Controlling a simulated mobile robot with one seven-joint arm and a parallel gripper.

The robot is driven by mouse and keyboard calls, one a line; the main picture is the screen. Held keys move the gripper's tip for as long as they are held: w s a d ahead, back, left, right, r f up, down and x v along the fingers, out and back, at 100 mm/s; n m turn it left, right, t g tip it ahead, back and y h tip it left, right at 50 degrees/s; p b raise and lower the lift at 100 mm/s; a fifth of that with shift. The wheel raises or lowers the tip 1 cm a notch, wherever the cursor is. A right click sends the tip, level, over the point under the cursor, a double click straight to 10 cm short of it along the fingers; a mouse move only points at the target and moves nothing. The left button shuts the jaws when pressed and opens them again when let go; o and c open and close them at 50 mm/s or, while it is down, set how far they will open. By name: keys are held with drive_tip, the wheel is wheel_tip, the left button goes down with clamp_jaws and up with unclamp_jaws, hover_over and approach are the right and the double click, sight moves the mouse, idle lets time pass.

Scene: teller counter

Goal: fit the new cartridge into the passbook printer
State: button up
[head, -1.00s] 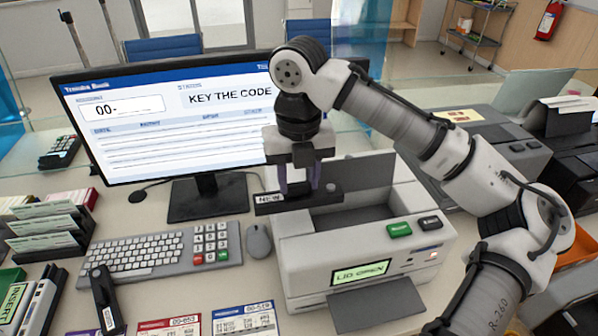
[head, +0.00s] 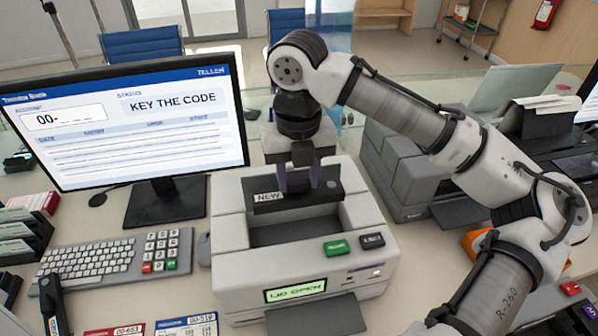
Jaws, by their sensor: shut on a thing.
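My gripper (head: 299,186) points down over the back part of the bay, shut on a dark bar-shaped cartridge (head: 328,197) with a white "NEW" label. The cartridge lies crosswise and roughly level at the bay. I cannot tell whether it touches the printer.
A monitor (head: 120,130) reading "KEY THE CODE" stands at the left, with a keyboard (head: 85,262) and number pad (head: 160,250) before it. A green button (head: 337,247) and black button (head: 372,240) sit on the printer's front right. Another dark grey machine (head: 400,175) stands right of the printer.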

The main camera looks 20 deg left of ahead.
sight(298, 192)
drive_tip(key=shift+f+b, duration=2.65)
drive_tip(key=shift+b, duration=0.05)
drive_tip(key=shift+f+b, duration=0.4)
drive_tip(key=shift+f, duration=0.7)
drive_tip(key=o, duration=1.4)
drive_tip(key=shift+r, duration=0.15)
wheel_tip(298, 192, up, 9)
drive_tip(key=p, duration=0.9)
